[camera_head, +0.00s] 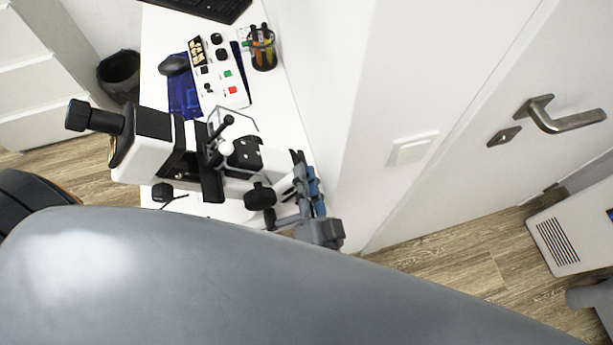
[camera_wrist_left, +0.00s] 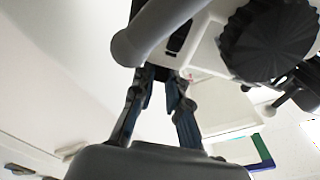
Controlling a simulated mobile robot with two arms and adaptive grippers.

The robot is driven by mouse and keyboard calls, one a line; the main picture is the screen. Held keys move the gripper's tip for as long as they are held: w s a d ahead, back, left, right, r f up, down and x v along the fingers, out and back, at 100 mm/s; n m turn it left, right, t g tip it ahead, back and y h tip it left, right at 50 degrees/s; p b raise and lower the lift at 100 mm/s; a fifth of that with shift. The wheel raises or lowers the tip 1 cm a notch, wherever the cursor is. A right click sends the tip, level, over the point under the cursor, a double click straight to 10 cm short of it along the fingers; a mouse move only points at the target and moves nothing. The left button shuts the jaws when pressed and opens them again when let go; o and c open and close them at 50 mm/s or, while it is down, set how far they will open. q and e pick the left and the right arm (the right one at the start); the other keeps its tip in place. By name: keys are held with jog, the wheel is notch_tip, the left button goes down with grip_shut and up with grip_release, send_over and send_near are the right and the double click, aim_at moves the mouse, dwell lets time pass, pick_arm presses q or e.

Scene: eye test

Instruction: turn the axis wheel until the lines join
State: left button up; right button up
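A white and black eye-test instrument (camera_head: 150,158) stands on the white table, with an eyepiece (camera_head: 95,118) at its left. A black knob (camera_head: 259,195) is on its near right side. A large black ribbed wheel (camera_wrist_left: 268,40) shows at the upper right in the left wrist view; I cannot tell for certain that it is the axis wheel. My left gripper (camera_head: 298,162), with blue-grey fingers, is just right of the knob. In the left wrist view its fingertips (camera_wrist_left: 164,74) are close together beside a rounded grey rod (camera_wrist_left: 150,32), which partly covers them. The measuring lines are not visible.
A white control box (camera_head: 218,75), a black mouse (camera_head: 174,65) and a pen holder (camera_head: 262,48) stand behind the instrument. A white wall with a switch (camera_head: 411,149) is close on the right, then a door with a handle (camera_head: 560,118). A bin (camera_head: 118,72) stands at the left.

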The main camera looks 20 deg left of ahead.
pick_arm(q)
jog(key=o, duration=0.4)
jog(key=v, duration=0.7)
jog(key=shift+s+d, duration=0.1)
jog(key=shift+s, duration=0.1)
jog(key=shift+f, duration=0.1)
